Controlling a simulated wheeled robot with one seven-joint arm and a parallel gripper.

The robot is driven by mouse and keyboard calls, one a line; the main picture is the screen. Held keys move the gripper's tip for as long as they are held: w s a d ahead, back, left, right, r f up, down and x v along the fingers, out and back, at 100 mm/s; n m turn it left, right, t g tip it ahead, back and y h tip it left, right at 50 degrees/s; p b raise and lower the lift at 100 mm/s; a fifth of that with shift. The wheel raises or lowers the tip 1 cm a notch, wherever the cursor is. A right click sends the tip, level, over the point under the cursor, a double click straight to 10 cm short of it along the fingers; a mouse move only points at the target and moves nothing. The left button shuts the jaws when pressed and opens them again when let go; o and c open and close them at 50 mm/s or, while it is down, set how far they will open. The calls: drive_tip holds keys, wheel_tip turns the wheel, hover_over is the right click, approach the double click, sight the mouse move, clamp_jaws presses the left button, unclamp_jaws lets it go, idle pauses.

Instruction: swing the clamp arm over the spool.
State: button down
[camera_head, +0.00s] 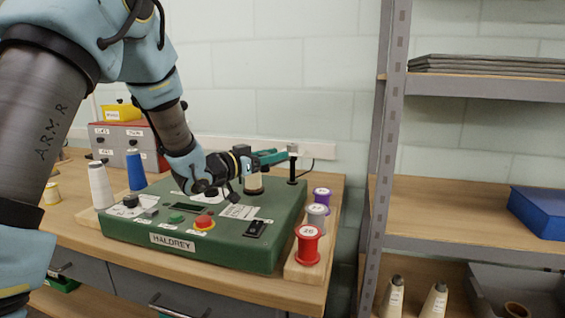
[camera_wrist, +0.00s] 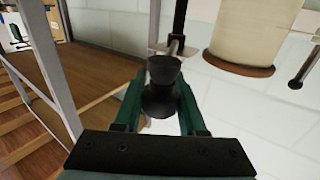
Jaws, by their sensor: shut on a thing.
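The cream spool (camera_head: 254,184) stands upright on the green HALDREY machine (camera_head: 190,250). It also shows at the top right of the wrist view (camera_wrist: 255,30), with a brown flange. A dark upright post (camera_head: 292,172) stands to the right of the spool. My gripper (camera_head: 280,155) reaches past the spool's top toward the post's top. In the wrist view my gripper (camera_wrist: 160,100) has its green fingers shut on a black knob (camera_wrist: 160,88), which appears to belong to the clamp arm. The knob is beside the spool in that view. The clamp arm itself is mostly hidden.
Red (camera_head: 308,245), grey (camera_head: 316,217) and purple (camera_head: 321,196) spools stand on a wooden strip right of the machine. White (camera_head: 100,186) and blue (camera_head: 135,170) cones stand at its left. A metal shelf (camera_head: 385,150) rises at the right. A red button (camera_head: 204,223) is on the machine's top.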

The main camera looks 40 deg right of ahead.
drive_tip(key=shift+w+a+r+m+g+p, duration=0.1)
drive_tip(key=shift+w+m+g+p, duration=0.1)
drive_tip(key=shift+w+m+g, duration=0.55)
drive_tip(key=shift+w+a+f+m+g+p, duration=0.1)
drive_tip(key=shift+w+m+g+p, duration=0.25)
drive_tip(key=shift+g, duration=0.75)
drive_tip(key=shift+w+a+r+m+g+p, duration=0.1)
drive_tip(key=shift+w+m+g, duration=0.3)
drive_tip(key=shift+m+g, duration=0.45)
drive_tip(key=shift+c, duration=2.4)
unclamp_jaws()
drive_tip(key=b+v, duration=0.2)
drive_tip(key=v, duration=0.8)
drive_tip(key=shift+w+a+b, duration=0.15)
drive_tip(key=shift+a+b, duration=0.15)
drive_tip(key=shift+r, duration=0.1)
